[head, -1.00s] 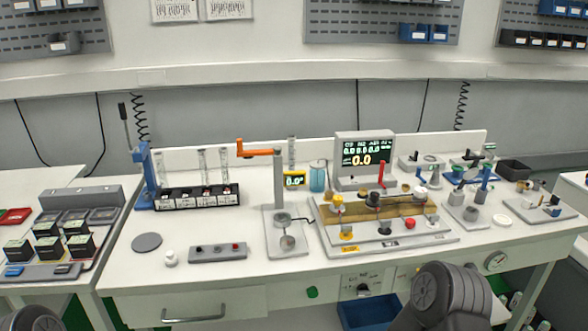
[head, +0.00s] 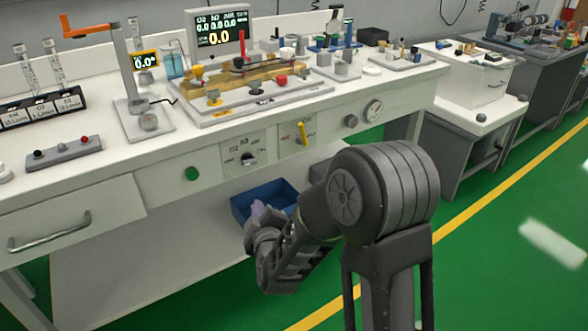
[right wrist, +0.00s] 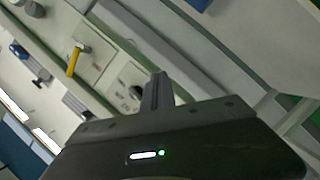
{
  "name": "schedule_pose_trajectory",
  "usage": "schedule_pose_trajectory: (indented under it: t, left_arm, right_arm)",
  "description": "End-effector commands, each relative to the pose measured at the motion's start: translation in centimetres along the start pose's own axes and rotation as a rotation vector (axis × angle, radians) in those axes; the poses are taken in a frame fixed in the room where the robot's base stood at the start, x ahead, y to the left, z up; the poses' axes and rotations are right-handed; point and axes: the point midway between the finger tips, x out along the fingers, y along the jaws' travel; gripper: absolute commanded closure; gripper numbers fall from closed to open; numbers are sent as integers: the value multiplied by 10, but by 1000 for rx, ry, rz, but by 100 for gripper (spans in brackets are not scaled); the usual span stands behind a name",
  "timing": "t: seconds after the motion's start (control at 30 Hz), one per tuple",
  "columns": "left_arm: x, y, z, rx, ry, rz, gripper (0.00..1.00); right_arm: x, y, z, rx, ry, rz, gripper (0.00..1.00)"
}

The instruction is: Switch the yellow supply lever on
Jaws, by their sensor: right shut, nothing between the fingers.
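The yellow supply lever (head: 302,132) is on the front panel of the bench, pointing roughly up and down with a slight tilt. It also shows in the right wrist view (right wrist: 74,62), at upper left. My right gripper (head: 258,213) is low in front of the bench, below and left of the lever and apart from it. Its fingers (right wrist: 157,94) show shut and empty in the right wrist view. My left gripper is out of view.
Left of the lever are a black knob (head: 248,158) and a green button (head: 192,173). A round gauge (head: 374,110) is to the right. A blue bin (head: 283,192) sits below the panel, partly behind my right arm. Green floor is clear at right.

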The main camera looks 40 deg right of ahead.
Motion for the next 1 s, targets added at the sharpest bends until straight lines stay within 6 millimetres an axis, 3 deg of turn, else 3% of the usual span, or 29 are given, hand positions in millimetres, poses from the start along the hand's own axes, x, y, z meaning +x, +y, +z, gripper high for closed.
schedule_pose_trajectory:
  t: [0.1,0.23,0.43,0.8,1.0]
  left_arm:
    - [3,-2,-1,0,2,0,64]
    - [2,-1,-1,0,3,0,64]
    - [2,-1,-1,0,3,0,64]
    - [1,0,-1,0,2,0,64]
    - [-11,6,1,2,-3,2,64]
  right_arm:
    - [-1,73,11,-317,-50,235,100]
    - [-10,108,12,-615,-127,364,100]
    - [-15,120,8,-817,-176,409,100]
    - [-14,119,8,-829,-177,404,100]
    - [-5,126,7,-830,-179,404,100]
